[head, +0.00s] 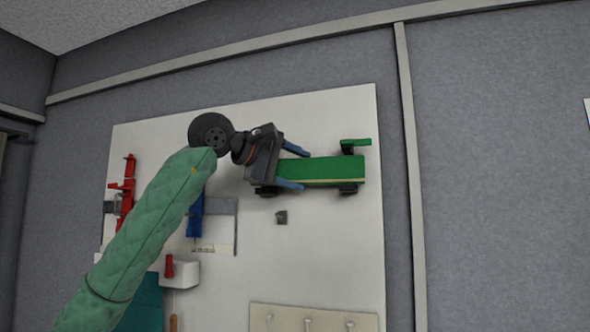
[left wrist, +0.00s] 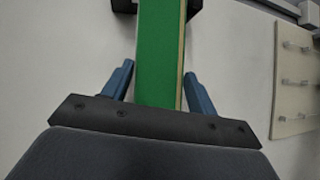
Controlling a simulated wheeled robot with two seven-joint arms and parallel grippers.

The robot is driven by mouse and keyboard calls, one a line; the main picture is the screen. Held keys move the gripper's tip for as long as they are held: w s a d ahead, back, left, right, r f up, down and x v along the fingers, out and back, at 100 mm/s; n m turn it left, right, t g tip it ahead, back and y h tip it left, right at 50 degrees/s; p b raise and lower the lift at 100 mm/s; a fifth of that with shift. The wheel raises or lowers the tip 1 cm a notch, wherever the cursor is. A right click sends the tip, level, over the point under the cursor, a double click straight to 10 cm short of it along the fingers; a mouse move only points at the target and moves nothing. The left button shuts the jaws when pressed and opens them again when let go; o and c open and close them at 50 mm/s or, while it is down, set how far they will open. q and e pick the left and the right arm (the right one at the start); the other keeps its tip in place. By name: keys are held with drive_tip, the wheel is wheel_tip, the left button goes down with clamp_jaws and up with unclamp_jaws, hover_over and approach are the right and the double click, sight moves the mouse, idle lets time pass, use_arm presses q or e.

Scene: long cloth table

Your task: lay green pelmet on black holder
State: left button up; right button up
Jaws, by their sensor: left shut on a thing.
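The green pelmet (head: 335,169) is a long green bar held level in front of the white wall board. My left gripper (head: 296,167) is shut on it, with blue fingers above and below its left part. In the left wrist view the pelmet (left wrist: 160,50) runs lengthwise between the fingers (left wrist: 158,88). One black holder (head: 348,189) shows just under the pelmet's right end, and another black holder (head: 266,191) shows under its left part, near my gripper. I cannot tell whether the pelmet touches them. My right gripper is not in view.
A smaller green piece (head: 356,143) sits just above the pelmet's right end. A small grey block (head: 281,217) is on the board (head: 340,240) below. Red parts (head: 122,190) and a blue part (head: 195,217) are at left. A pegged panel (head: 290,316) is lower down.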

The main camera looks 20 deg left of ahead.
use_arm(q)
drive_tip(key=shift+f+b, duration=0.4)
drive_tip(key=shift+f, duration=0.1)
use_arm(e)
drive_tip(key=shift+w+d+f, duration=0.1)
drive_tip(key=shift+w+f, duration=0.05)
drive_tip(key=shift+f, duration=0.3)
use_arm(q)
drive_tip(key=o, duration=1.3)
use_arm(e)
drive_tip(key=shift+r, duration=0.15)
use_arm(q)
drive_tip(key=shift+b+v, duration=1.7)
drive_tip(key=shift+v, duration=2.25)
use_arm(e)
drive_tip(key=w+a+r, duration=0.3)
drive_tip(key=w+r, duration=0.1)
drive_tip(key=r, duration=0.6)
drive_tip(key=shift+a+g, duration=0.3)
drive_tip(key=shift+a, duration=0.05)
